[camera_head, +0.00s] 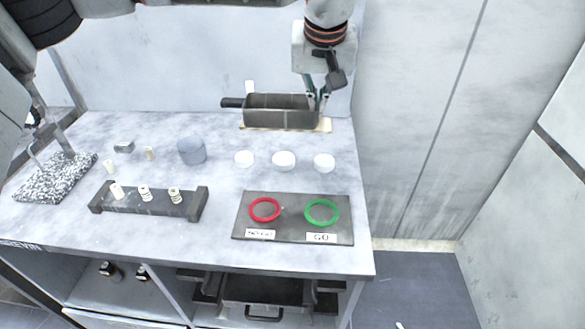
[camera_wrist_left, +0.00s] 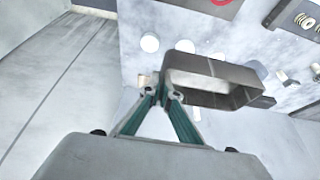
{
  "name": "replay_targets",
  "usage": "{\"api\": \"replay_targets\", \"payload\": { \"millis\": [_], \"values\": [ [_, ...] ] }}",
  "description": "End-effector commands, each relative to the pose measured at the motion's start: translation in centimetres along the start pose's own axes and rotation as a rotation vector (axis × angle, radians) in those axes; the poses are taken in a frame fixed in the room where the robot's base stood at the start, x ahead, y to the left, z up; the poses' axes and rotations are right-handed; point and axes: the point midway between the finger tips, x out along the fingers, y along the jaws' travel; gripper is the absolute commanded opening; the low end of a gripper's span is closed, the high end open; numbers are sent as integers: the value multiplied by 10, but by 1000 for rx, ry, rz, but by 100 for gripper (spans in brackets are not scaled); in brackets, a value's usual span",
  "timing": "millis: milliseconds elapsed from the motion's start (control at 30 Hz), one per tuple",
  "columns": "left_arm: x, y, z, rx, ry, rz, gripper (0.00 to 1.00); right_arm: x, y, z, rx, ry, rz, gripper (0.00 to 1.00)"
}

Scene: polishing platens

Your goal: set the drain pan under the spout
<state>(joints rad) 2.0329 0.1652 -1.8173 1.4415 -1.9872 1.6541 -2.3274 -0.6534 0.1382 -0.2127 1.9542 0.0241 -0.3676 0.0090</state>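The drain pan (camera_head: 280,112) is a dark grey rectangular tray with a dark round stub (camera_head: 232,102) at its left end. It is over a tan board (camera_head: 326,126) at the back of the bench; I cannot tell whether it touches it. My left gripper (camera_head: 318,94) comes down at the pan's right end. In the left wrist view, the gripper's teal fingers (camera_wrist_left: 160,88) close on the near end wall of the pan (camera_wrist_left: 205,92). At the head view's left edge are grey arm parts; whether a gripper's fingers show there is unclear. I cannot clearly pick out a spout.
A dark plate (camera_head: 293,232) with red and green rings lies front right. Several white discs (camera_head: 284,160), a blue-grey cup (camera_head: 191,151), a rack with pale pieces (camera_head: 150,206) and a speckled slab (camera_head: 60,178) stand on the bench. Bare bench remains between them.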

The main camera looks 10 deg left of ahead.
Motion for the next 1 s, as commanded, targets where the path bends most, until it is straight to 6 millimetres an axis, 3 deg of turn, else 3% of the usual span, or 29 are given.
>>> {"api": "replay_targets", "payload": {
  "millis": [100, 500, 833, 1000],
  "values": [
    [29, 0, 13, 2, -7, -1, 0, 1, 0, 1, -1, 0, 0, 40],
    [113, 2, 48, 0, -5, 0, 0, 1, 2, -8, -2, 16, 2, 40],
    [138, 2, 58, -1, -3, 0, 0, 2, 2, -6, -2, 13, 2, 40],
    [160, 2, 67, -1, -4, 0, 0, 2, 2, -4, -2, 9, 2, 40]
  ]
}}
